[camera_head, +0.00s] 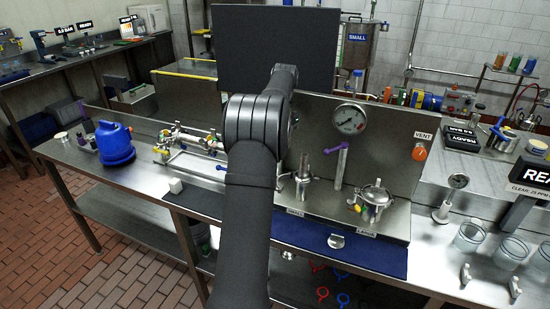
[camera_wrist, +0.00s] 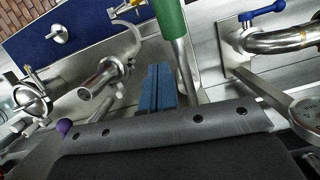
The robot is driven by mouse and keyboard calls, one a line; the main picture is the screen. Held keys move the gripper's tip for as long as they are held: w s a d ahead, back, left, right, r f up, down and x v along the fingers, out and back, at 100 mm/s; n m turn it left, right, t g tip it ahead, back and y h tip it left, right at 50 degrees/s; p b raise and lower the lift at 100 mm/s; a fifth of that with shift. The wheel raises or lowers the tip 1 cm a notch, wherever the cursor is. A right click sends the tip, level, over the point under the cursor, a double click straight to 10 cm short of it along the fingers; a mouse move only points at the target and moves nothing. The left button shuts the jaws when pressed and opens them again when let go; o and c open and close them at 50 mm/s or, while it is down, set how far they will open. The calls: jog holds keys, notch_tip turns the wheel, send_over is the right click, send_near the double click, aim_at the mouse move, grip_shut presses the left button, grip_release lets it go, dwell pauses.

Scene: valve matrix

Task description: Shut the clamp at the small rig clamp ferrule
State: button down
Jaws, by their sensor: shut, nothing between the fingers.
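The small rig's ferrule (camera_head: 303,178) is a short upright steel pipe on the steel plate, just right of my arm in the head view. In the wrist view the ferrule (camera_wrist: 103,80) is left of my gripper, with a curved steel clamp arm (camera_wrist: 132,42) beside it, apparently swung away from the pipe. The clamp is too small in the head view to tell its state. My gripper (camera_wrist: 158,88) has its blue fingers together, empty, and apart from the ferrule. In the head view my arm hides the gripper.
A larger clamped fitting (camera_head: 374,196) stands to the right; a purple-handled valve post (camera_head: 341,166) and a gauge (camera_head: 350,119) stand behind. In the wrist view a green-handled rod (camera_wrist: 171,20) and a blue-levered pipe (camera_wrist: 275,40) are close to the fingers. The blue mat (camera_head: 310,240) is mostly clear.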

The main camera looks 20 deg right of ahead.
jog(key=shift+w+d+r, duration=0.1)
jog(key=shift+r, duration=0.35)
jog(key=c, duration=1.8)
grip_release()
jog(key=shift+r, duration=0.25)
jog(key=shift+c, duration=0.2)
jog(key=o, duration=0.4)
jog(key=shift+w+a+r, duration=0.1)
jog(key=shift+a, duration=0.15)
jog(key=shift+c, duration=0.2)
jog(key=shift+o, duration=1)
jog(key=a+m+g+h, duration=0.1)
jog(key=h, duration=0.1)
jog(key=a+m+g+h, duration=0.1)
jog(key=a+h, duration=0.1)
jog(key=a+g+h, duration=0.2)
jog(key=shift+a+r+m, duration=0.25)
jog(key=shift+r+m, duration=0.1)
jog(key=shift+m, duration=0.05)
jog(key=s+a+f+n+t+h, duration=0.3)
jog(key=a+f+n+t+h, duration=0.2)
jog(key=a+f+n+h, duration=0.85)
jog(key=shift+m+h, duration=0.35)
jog(key=shift+m, duration=0.1)
jog(key=d, duration=1.1)
jog(key=d+r, duration=0.1)
jog(key=d, duration=0.4)
jog(key=shift+s+d, duration=0.25)
jog(key=shift+d, duration=0.1)
grip_shut()
